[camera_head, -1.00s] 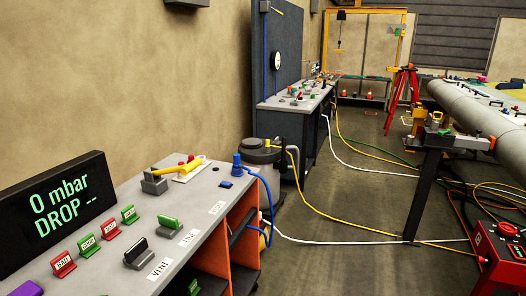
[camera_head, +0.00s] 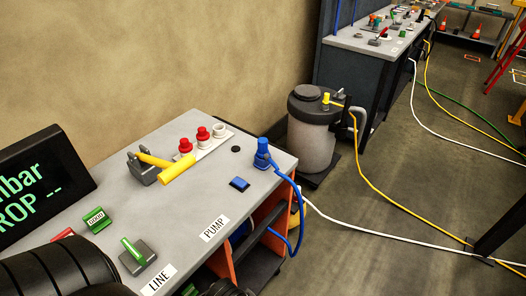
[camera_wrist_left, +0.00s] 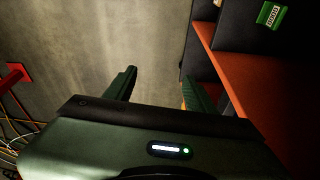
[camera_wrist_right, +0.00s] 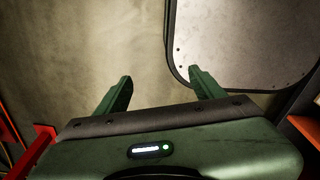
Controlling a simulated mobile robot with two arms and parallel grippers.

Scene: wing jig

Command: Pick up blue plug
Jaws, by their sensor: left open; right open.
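The blue plug (camera_head: 262,153) stands upright near the right end of the grey bench top (camera_head: 205,205), with a blue hose running from it over the bench edge. A flat blue block (camera_head: 239,184) lies to its left. My left gripper (camera_wrist_left: 158,82) is open and empty in the left wrist view, over floor beside orange shelving. My right gripper (camera_wrist_right: 158,80) is open and empty in the right wrist view, near a grey panel with rounded corners. Neither wrist view shows the plug. Dark parts of my arm cover the lower left of the head view.
A yellow-handled tool (camera_head: 165,168), red-capped fittings (camera_head: 203,135) and a green-handled valve (camera_head: 134,254) stand on the bench, left of the plug. A black display (camera_head: 40,180) stands at the left. A grey canister (camera_head: 313,130) is beyond the bench. Yellow and white hoses cross the floor.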

